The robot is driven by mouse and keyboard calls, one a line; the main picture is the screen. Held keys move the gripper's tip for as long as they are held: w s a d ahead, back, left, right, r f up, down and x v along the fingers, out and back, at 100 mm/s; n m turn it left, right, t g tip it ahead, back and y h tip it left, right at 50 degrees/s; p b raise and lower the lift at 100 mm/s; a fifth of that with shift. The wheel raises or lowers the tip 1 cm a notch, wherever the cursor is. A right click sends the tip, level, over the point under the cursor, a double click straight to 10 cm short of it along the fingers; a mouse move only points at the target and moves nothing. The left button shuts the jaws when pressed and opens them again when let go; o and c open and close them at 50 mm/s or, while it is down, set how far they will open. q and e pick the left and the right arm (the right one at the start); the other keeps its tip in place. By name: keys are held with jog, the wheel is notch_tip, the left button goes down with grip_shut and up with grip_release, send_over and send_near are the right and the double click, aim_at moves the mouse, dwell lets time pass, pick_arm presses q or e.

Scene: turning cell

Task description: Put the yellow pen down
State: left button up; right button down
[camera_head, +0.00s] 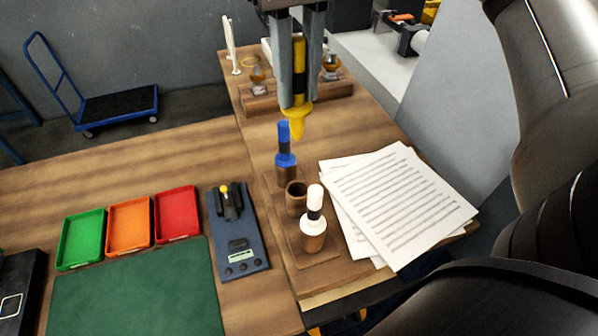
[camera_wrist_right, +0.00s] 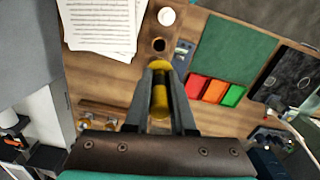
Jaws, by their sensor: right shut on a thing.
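My right gripper (camera_head: 299,88) comes down from the top of the head view, shut on the yellow pen (camera_head: 297,118). The pen hangs upright with its yellow tip downward, above the table. In the right wrist view the pen (camera_wrist_right: 159,98) lies between the two fingers. A wooden pen holder (camera_head: 312,274) stands below on the table. It bears a blue pen (camera_head: 284,142), an empty round socket (camera_head: 296,196) in the middle, and a white pen (camera_head: 315,200). The pen appears apart from the holder. My left gripper is not in view.
Papers (camera_head: 400,200) lie right of the holder. A blue device (camera_head: 238,235) is left of it, with green (camera_head: 81,238), orange (camera_head: 129,225) and red (camera_head: 176,214) trays and a green mat (camera_head: 140,290). A wooden rack (camera_head: 262,103) with glass items stands behind.

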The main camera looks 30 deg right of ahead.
aim_at(298, 135)
notch_tip(298, 135, down, 10)
jog(key=shift+r+b, duration=0.15)
jog(key=shift+b, duration=0.8)
jog(key=shift+f+b, duration=0.35)
jog(key=shift+f, duration=2.1)
jog(key=shift+d+f+b, duration=0.1)
jog(key=shift+f+b, duration=0.35)
jog(key=shift+b, duration=0.2)
jog(key=c, duration=1.2)
grip_release()
jog(key=o, duration=0.4)
jog(key=shift+o, duration=0.2)
jog(key=shift+r, duration=0.1)
jog(key=shift+r+p, duration=0.15)
jog(key=shift+p, duration=0.2)
notch_tip(298, 135, up, 12)
jog(key=p, duration=0.3)
jog(key=shift+r, duration=0.25)
